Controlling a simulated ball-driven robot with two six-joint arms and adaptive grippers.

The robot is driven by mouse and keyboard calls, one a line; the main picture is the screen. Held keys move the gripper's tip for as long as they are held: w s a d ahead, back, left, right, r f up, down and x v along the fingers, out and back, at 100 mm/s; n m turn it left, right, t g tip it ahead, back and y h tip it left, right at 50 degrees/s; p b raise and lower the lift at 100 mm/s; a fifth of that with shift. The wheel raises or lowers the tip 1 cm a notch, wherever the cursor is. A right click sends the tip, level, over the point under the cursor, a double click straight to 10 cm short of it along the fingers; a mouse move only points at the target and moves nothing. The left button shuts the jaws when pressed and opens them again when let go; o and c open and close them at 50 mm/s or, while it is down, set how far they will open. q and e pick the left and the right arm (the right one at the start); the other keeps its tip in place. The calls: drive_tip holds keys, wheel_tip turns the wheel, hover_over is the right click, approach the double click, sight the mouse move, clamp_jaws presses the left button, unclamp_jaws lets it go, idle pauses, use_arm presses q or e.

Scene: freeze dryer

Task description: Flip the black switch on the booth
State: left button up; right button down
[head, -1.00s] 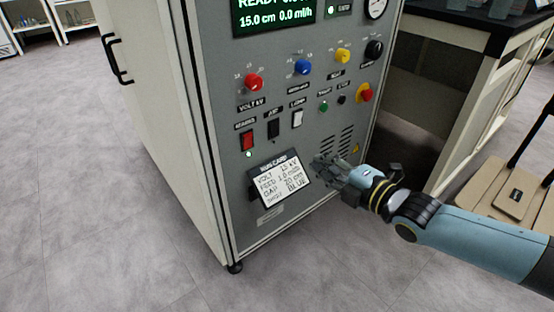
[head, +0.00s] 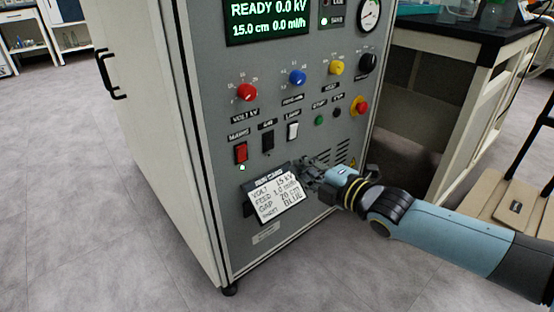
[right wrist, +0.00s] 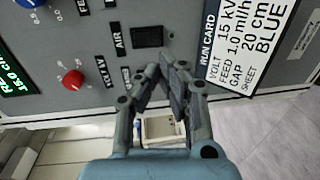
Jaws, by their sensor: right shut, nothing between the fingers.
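The black switch (head: 267,141) sits on the grey front panel (head: 225,120) of the booth, between a red switch (head: 241,152) and a white switch (head: 292,131). In the right wrist view, the black switch (right wrist: 147,37) lies beside a label reading AIR, just beyond my fingertips. My right gripper (head: 305,170) is shut and empty, in front of the panel, right of and below the black switch. It also shows in the right wrist view (right wrist: 170,65), where its fingers hide part of the panel. I cannot tell whether it touches the panel. My left gripper is not in view.
A white run card (head: 275,199) is fixed below the switches, close to my right gripper. Red (head: 247,92), blue (head: 298,77) and yellow (head: 337,67) knobs stick out above. A red stop button (head: 361,106) is at right. Grey floor (head: 110,230) is clear at left.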

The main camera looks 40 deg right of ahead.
sight(270, 149)
drive_tip(key=w, duration=0.2)
drive_tip(key=w+b, duration=0.1)
drive_tip(key=w, duration=0.1)
drive_tip(key=w+b, duration=0.1)
drive_tip(key=w, duration=0.1)
drive_tip(key=shift+a+f, duration=0.2)
drive_tip(key=shift+f, duration=0.05)
drive_tip(key=shift+w+a+f+p, duration=0.1)
drive_tip(key=shift+w+p, duration=0.2)
drive_tip(key=shift+w, duration=0.8)
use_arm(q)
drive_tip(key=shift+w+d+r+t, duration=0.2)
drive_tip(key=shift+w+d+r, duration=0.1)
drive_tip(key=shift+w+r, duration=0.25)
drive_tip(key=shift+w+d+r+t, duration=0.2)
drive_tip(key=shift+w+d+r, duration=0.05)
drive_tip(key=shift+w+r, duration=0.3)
use_arm(e)
drive_tip(key=shift+w+f, duration=0.15)
drive_tip(key=shift+w, duration=0.15)
drive_tip(key=shift+w, duration=0.1)
